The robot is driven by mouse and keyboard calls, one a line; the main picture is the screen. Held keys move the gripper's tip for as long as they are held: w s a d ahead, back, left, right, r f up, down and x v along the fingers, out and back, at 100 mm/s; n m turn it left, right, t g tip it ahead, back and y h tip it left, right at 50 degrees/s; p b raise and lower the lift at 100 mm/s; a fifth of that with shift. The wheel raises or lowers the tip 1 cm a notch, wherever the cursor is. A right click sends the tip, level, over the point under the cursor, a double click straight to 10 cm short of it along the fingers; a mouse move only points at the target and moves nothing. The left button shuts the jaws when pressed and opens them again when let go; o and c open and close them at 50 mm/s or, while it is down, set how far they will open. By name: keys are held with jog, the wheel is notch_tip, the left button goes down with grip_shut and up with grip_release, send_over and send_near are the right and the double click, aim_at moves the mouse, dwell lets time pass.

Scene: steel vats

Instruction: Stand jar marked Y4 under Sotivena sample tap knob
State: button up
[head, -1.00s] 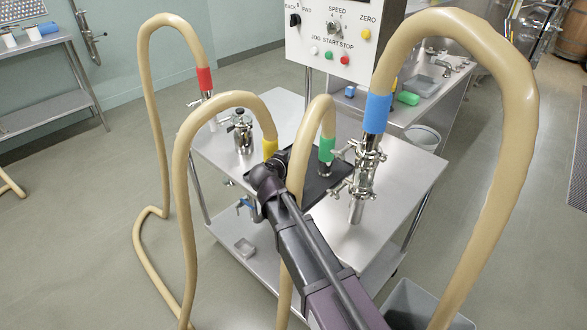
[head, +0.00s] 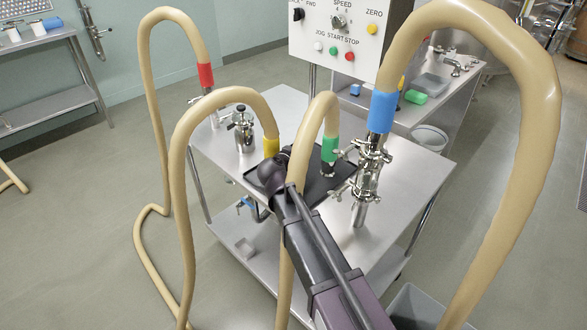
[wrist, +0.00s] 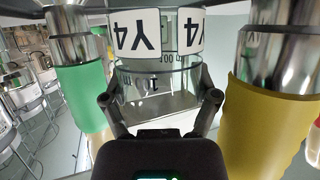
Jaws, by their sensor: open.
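In the wrist view, which looks upside down, a clear glass jar marked Y4 (wrist: 152,80) stands between the fingers of my gripper (wrist: 161,102). The fingers are open, one on each side of the jar; I cannot tell whether they touch it. A second Y4 label shows at the jar's right. In the head view my arm hides the gripper and jar, near the dark tray (head: 318,188) on the steel cart. No name Sotivena is readable. A small blue-handled valve (head: 245,203) shows below the cart top, but I cannot tell whether it is the sample tap.
Hose ends with yellow (head: 271,146) and green (head: 330,150) bands stand close around my arm; these bands flank the jar in the wrist view. A blue-banded hose (head: 382,112) with clamps stands right. A steel vessel (head: 243,132) stands left. The cart top's right side (head: 410,175) is clear.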

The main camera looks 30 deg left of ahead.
jog(key=c, duration=0.9)
jog(key=shift+r, duration=0.1)
jog(key=s+d+r+p, duration=0.1)
jog(key=s+d, duration=0.1)
jog(key=s, duration=0.3)
jog(key=s+d+r+p, duration=0.2)
jog(key=s, duration=0.3)
jog(key=s+d+r+p, duration=0.1)
jog(key=s+d+p, duration=0.1)
jog(key=s, duration=0.3)
jog(key=shift+r, duration=0.4)
